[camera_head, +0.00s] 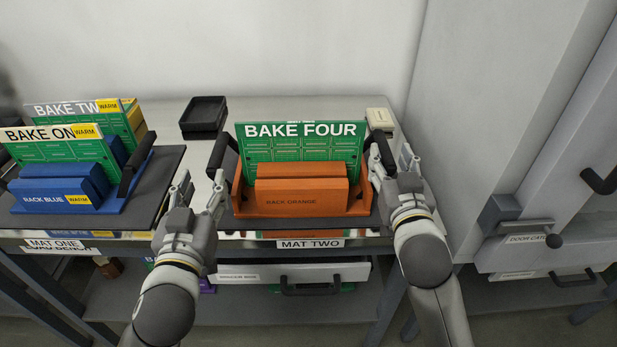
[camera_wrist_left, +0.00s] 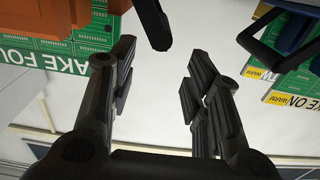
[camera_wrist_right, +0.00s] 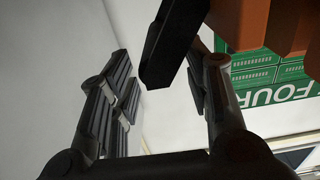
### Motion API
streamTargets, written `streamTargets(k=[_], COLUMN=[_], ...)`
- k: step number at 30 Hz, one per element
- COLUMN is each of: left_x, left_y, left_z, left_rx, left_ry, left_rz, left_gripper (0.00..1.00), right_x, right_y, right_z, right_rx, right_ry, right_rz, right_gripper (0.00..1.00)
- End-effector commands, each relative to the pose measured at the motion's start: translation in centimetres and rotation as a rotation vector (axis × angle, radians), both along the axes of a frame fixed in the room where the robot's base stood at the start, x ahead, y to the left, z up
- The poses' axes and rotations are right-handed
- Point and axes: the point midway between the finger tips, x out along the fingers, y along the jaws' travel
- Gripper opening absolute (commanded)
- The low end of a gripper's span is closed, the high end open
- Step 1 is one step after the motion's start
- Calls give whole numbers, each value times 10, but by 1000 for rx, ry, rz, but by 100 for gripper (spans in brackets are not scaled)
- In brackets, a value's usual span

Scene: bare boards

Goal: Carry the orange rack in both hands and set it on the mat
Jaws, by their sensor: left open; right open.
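The orange rack (camera_head: 302,193) stands upright above the MAT TWO label (camera_head: 310,244), holding a green BAKE FOUR board (camera_head: 303,145). What lies under it is mostly hidden; a dark strip shows along its front. It has a black handle on each side. My left gripper (camera_head: 199,189) is open and empty, in front of the left handle (camera_head: 218,154); in the left wrist view that handle (camera_wrist_left: 153,22) is just beyond the fingertips. My right gripper (camera_head: 392,164) is open beside the right handle (camera_head: 383,150); in the right wrist view the handle (camera_wrist_right: 170,45) reaches between the open fingers.
A blue rack (camera_head: 60,192) with green boards stands on a dark mat (camera_head: 165,168) at the left. A black tray (camera_head: 203,115) lies at the back, and a small pale box (camera_head: 380,118) sits at the back right. A cabinet (camera_head: 550,225) stands right of the table.

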Motion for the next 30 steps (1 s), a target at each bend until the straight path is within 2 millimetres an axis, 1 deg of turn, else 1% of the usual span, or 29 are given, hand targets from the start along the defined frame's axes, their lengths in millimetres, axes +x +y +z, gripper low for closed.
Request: streamTargets(k=[1,3,6,9,12,18,30], left_x=[0,0,0,0,0,0,0], left_y=[0,0,0,0,0,0,0], left_z=[0,0,0,0,0,0,0], left_rx=[0,0,0,0,0,0,0], left_ry=[0,0,0,0,0,0,0], left_rz=[0,0,0,0,0,0,0], left_gripper=[44,44,44,44,44,44,44], right_x=[-12,-27,-44,-57,-65,-71,-70], right_y=[0,0,0,0,0,0,0], right_z=[-1,-1,-1,-1,0,0,0], right_rx=[2,2,1,2,1,-1,0], right_ry=[2,1,1,1,0,-1,-1], right_rz=[1,0,-1,0,0,-1,-1], right_gripper=[44,44,44,44,44,44,44])
